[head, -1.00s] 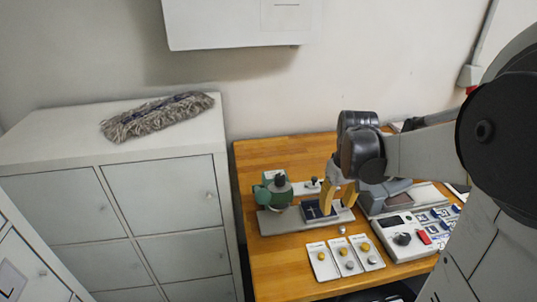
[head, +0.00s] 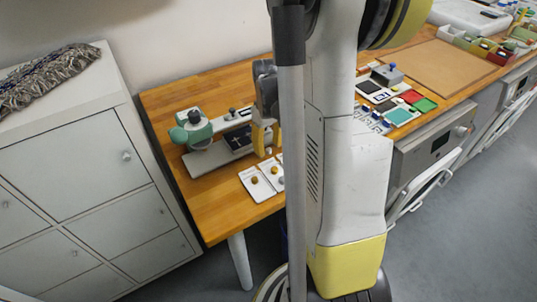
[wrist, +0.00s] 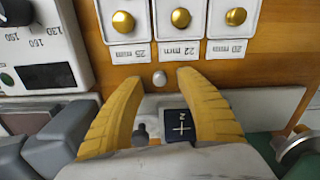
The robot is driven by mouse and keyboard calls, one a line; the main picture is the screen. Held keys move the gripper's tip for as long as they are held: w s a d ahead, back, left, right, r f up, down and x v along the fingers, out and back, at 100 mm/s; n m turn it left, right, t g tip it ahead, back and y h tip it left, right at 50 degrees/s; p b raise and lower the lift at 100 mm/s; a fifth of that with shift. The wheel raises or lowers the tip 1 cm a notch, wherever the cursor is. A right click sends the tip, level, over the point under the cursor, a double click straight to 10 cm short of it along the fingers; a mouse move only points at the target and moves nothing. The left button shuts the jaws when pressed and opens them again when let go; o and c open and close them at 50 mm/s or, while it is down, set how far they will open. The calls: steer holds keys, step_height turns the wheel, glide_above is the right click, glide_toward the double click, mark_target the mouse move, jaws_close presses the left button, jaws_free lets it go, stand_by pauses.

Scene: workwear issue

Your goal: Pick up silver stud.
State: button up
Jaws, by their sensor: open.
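A small silver stud (wrist: 159,79) stands on the wooden table in the wrist view, between the label cards and the grey machine base. My gripper (wrist: 160,76) is open, with its yellow fingertips to either side of the stud. I cannot tell how far above it they are. In the head view my gripper (head: 264,137) is partly behind my own arm and column, beside the green-and-grey press.
White size cards with gold studs (wrist: 180,18) lie just beyond the silver stud. A dark pad with a cross (wrist: 183,127) lies beneath my gripper. A green press (head: 190,130) stands left, and a grey device with a dial (wrist: 45,45) is close by.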

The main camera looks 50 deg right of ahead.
steer(key=shift+f, duration=0.75)
steer(key=shift+r, duration=0.1)
steer(key=c, duration=0.9)
steer(key=shift+c, duration=0.2)
